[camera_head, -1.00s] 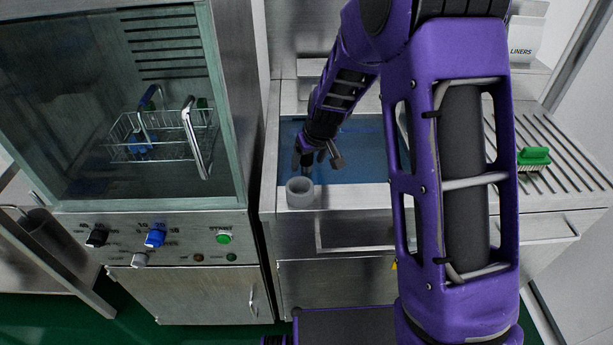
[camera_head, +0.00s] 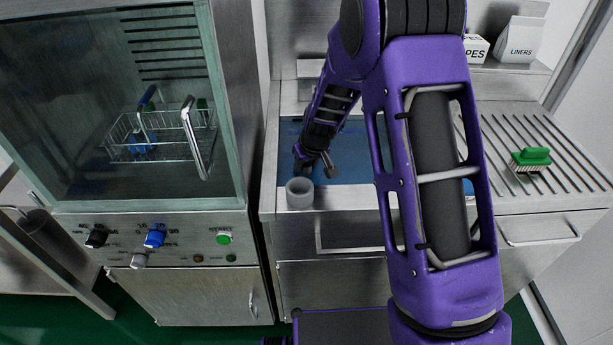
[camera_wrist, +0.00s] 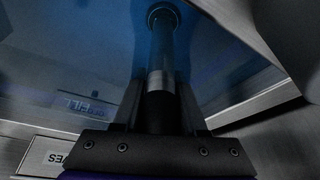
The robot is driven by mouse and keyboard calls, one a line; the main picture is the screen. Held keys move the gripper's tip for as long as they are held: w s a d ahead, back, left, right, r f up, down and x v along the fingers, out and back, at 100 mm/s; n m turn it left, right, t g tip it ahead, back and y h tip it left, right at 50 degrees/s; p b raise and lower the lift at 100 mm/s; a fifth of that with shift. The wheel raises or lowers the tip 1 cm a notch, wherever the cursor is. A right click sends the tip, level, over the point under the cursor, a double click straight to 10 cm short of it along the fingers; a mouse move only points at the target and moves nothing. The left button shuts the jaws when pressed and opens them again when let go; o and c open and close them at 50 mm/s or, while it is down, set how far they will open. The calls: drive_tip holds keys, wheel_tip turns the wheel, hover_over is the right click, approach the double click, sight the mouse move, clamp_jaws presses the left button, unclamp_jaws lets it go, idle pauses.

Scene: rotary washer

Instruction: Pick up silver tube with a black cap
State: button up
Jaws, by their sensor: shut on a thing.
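My gripper (camera_wrist: 159,100) is shut on the silver tube (camera_wrist: 160,58) in the wrist view. The tube runs up and away from between the dark fingers, with a grey shaft and a bright silver band. Its near part between the fingers is black (camera_wrist: 159,104), and its far end has a dark rounded tip. In the head view my gripper (camera_head: 304,162) is small and dark over the blue basin, just behind a grey round cup (camera_head: 299,193).
The blue basin (camera_head: 352,170) lies in a steel counter. A glass-fronted washer (camera_head: 150,205) with a wire basket (camera_head: 120,140) stands at left. A green brush (camera_head: 530,158) rests on the ribbed drainboard at right. Boxes marked LINERS (camera_head: 519,40) and PES (camera_head: 476,47) stand behind.

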clamp_jaws()
drive_tip(key=shift+r, duration=0.15)
wheel_tip(320, 180, up, 10)
drive_tip(key=shift+f+p, duration=0.25)
drive_tip(key=shift+p, duration=0.3)
drive_tip(key=shift+r+p, duration=1.95)
drive_tip(key=shift+r, duration=1.7)
